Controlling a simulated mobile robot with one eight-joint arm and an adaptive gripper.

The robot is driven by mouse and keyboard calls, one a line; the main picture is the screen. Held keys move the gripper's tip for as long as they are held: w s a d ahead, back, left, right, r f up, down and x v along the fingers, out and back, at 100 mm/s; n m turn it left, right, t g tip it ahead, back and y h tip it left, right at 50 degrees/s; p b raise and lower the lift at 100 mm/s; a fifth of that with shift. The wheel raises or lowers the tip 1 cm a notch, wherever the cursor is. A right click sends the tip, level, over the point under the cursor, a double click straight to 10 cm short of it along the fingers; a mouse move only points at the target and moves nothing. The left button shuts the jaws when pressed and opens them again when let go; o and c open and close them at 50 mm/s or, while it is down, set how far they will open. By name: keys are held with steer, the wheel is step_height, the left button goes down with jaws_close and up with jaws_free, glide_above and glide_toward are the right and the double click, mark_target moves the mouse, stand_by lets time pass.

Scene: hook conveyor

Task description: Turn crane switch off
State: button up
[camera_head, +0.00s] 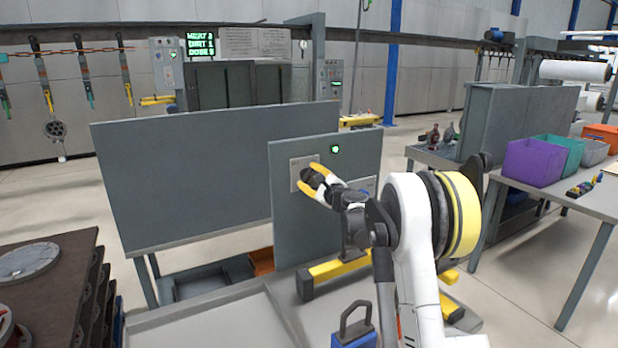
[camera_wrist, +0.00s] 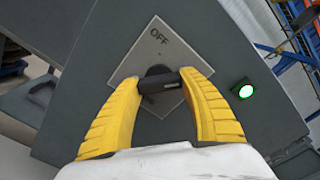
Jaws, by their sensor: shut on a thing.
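The crane switch is a dark knob with a bar-shaped handle (camera_wrist: 160,83) on a light square plate (camera_wrist: 178,50) marked OFF. In the wrist view the plate is tilted and the handle lies roughly crosswise in the picture. In the head view the plate (camera_head: 297,170) is on a grey upright panel (camera_head: 290,225). My gripper (camera_head: 313,180), with yellow fingers, is shut on the handle, one finger at each end, also in the wrist view (camera_wrist: 160,87). My gripper hides part of the plate. A green lamp (camera_head: 335,149) is lit on the panel, also in the wrist view (camera_wrist: 244,90).
A larger grey board (camera_head: 200,175) stands behind and left of the panel. A blue block with a dark handle (camera_head: 354,330) sits below my arm. A table (camera_head: 585,200) with purple (camera_head: 533,163) and teal bins (camera_head: 560,150) is at right. A dark rack (camera_head: 60,265) is at left.

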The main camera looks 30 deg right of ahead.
steer(key=n+p, duration=0.1)
steer(key=n, duration=0.2)
steer(key=shift+r+n, duration=0.1)
steer(key=shift+n, duration=0.3)
steer(key=n+p, duration=0.1)
steer(key=n, duration=0.3)
steer(key=shift+r, duration=0.1)
steer(key=n, duration=0.4)
steer(key=shift+n+p, duration=0.45)
steer(key=shift+n, duration=1.45)
steer(key=o, duration=1.2)
